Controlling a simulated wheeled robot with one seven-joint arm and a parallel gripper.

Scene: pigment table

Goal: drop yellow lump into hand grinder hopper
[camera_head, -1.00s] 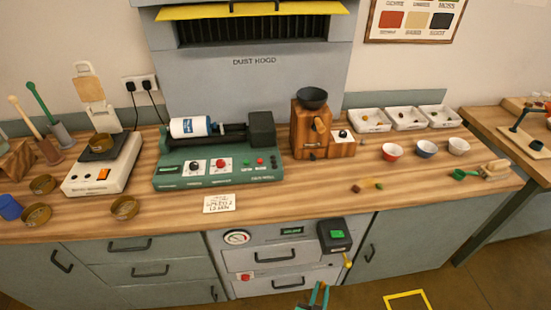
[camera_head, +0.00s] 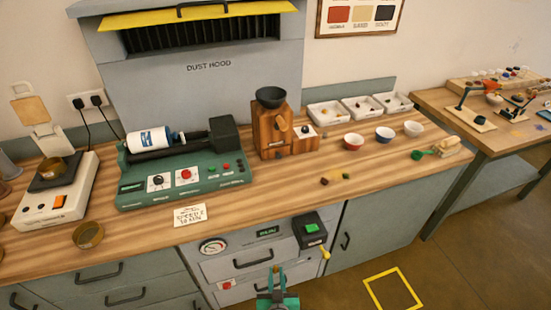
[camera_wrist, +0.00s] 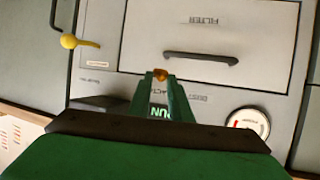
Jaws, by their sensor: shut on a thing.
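My gripper (camera_head: 277,269) is low in front of the cabinet fronts in the head view, below the worktop edge. In the wrist view my gripper (camera_wrist: 161,80) is shut on a small orange-yellow lump (camera_wrist: 161,74) at its fingertips. The lump is small, and the fingers partly hide it. The hand grinder (camera_head: 270,133) is a wooden box on the worktop with a dark round bowl-shaped hopper (camera_head: 270,97) on top. My gripper is well apart from the grinder, lower and nearer.
A green roller machine (camera_head: 180,175) stands left of the grinder. White trays (camera_head: 327,114) and small bowls (camera_head: 353,142) stand to its right. Small lumps (camera_head: 346,176) lie on the worktop (camera_head: 270,190) in front. A switch box (camera_head: 309,232) juts from the cabinet front.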

